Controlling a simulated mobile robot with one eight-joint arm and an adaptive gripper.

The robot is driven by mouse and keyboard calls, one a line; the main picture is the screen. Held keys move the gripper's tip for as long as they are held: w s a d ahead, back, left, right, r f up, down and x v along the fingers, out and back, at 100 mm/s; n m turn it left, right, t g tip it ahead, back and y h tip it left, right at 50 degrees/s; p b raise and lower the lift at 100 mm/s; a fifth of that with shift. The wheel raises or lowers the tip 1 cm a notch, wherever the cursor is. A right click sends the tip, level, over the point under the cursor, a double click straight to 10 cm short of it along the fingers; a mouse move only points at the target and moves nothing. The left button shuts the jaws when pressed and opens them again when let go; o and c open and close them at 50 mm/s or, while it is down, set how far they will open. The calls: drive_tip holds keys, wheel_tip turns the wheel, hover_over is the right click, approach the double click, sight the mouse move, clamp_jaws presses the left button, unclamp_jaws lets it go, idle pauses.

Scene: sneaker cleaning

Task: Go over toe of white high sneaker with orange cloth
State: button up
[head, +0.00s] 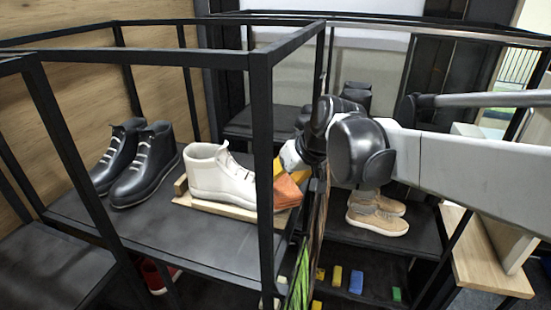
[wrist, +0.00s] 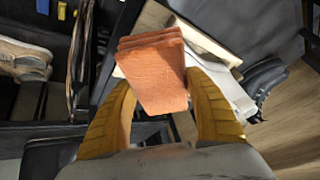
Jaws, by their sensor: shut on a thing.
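The orange cloth (head: 287,193), a folded stack, is held between the two yellow fingers of my gripper (wrist: 160,88). The cloth also shows in the wrist view (wrist: 155,62), sticking out past the fingertips. The white high sneaker (head: 218,172) stands upright on a pale wooden board (head: 215,207), its toe pointing right, toward the cloth. A black post hides part of the toe in the head view. In the wrist view the sneaker (wrist: 228,90) is mostly hidden behind the cloth and right finger. I cannot tell whether the cloth touches the toe.
Black boots (head: 145,165) stand left of the sneaker on the dark shelf (head: 155,228). A black frame post (head: 262,150) rises close to the cloth. Tan shoes (head: 377,215) sit on another shelf to the right, above several small colored blocks (head: 356,282).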

drive_tip(key=shift+s+a, duration=0.2)
drive_tip(key=shift+s, duration=0.5)
drive_tip(key=shift+s+a, duration=0.2)
drive_tip(key=shift+s, duration=0.45)
drive_tip(key=shift+w+r+p, duration=0.1)
drive_tip(key=shift+r+p, duration=0.5)
drive_tip(key=shift+s+d+r+p, duration=0.1)
drive_tip(key=shift+d+r+p, duration=0.15)
drive_tip(key=shift+r+p, duration=0.4)
drive_tip(key=shift+s+d+r+p, duration=0.15)
drive_tip(key=shift+r+p, duration=0.25)
drive_tip(key=shift+r, duration=0.45)
drive_tip(key=shift+w+d+r+p, duration=0.1)
drive_tip(key=shift+d+r+p, duration=0.2)
drive_tip(key=shift+r+p, duration=0.35)
drive_tip(key=shift+r, duration=0.25)
drive_tip(key=shift+s+d+r+p, duration=0.1)
drive_tip(key=shift+d+r+p, duration=0.1)
drive_tip(key=shift+r+p, duration=0.4)
drive_tip(key=shift+s+d+r+p, duration=0.15)
drive_tip(key=shift+r+p, duration=0.2)
drive_tip(key=shift+r, duration=0.45)
drive_tip(key=shift+w, duration=0.1)
